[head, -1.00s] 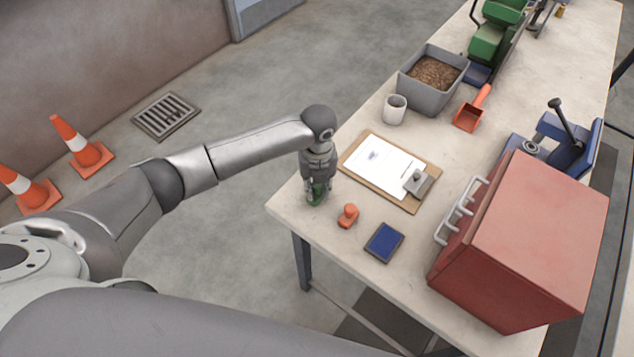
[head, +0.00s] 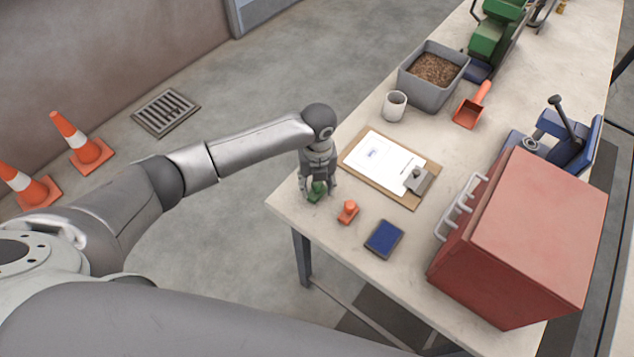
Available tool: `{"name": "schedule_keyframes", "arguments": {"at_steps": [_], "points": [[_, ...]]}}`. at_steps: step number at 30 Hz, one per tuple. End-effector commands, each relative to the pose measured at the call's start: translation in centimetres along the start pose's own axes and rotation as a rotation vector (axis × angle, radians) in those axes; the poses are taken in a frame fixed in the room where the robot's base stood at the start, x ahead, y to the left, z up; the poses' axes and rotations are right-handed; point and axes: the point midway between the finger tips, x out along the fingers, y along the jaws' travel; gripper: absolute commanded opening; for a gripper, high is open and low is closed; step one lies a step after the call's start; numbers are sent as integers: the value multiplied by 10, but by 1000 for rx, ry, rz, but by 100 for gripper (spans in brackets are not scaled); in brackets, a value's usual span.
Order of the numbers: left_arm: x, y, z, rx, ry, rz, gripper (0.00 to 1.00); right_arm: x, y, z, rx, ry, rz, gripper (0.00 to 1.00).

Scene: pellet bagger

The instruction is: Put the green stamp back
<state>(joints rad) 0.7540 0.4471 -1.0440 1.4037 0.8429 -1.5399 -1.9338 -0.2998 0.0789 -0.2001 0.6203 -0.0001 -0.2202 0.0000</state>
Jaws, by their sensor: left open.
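The green stamp (head: 316,192) stands on the table near its left front corner. My left gripper (head: 317,193) points down over it, with its fingers open on either side of the stamp. The gripper partly hides the stamp, and I cannot tell whether a finger touches it. An orange stamp (head: 348,212) stands just to the right of the green one. A dark blue ink pad (head: 384,239) lies farther right and nearer the front. My right gripper is not in view.
A clipboard (head: 407,201) with a printed sheet lies behind the stamps. A white cup (head: 394,106), a grey bin of pellets (head: 426,96) and an orange scoop (head: 470,108) stand farther back. A red box (head: 535,235) with handles blocks the right side.

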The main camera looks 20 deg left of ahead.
Motion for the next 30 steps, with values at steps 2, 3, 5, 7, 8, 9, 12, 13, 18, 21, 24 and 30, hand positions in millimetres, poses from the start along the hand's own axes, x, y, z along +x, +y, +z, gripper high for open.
{"name": "schedule_keyframes", "arguments": {"at_steps": [2, 3, 5, 7, 8, 9, 12, 13, 18, 21, 24, 30], "points": [[-9, -1, 2, 0, -4, -4, 45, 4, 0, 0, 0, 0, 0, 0], [-15, -1, 2, 1, -4, -4, 45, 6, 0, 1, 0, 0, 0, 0], [-26, -1, 2, 1, -5, -4, 45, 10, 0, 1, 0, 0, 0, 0], [-41, -1, 2, 2, -6, -5, 45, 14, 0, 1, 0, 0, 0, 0], [-48, -1, 2, 1, -6, -5, 45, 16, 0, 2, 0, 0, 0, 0], [-57, -1, 2, 0, -7, -6, 45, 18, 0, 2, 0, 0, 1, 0], [-78, -1, 2, 1, -6, -5, 45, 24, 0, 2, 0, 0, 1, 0], [-84, -1, 2, 0, -4, -4, 45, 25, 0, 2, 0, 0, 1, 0], [-109, -1, 1, 0, -3, -2, 45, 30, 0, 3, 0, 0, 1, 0], [-117, 0, 1, -2, -1, -1, 45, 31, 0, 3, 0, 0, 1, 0], [-120, 0, 1, -1, 0, -1, 45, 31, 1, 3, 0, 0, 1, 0], [-120, 0, 1, -1, 0, -1, 45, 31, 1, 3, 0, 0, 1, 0]]}}
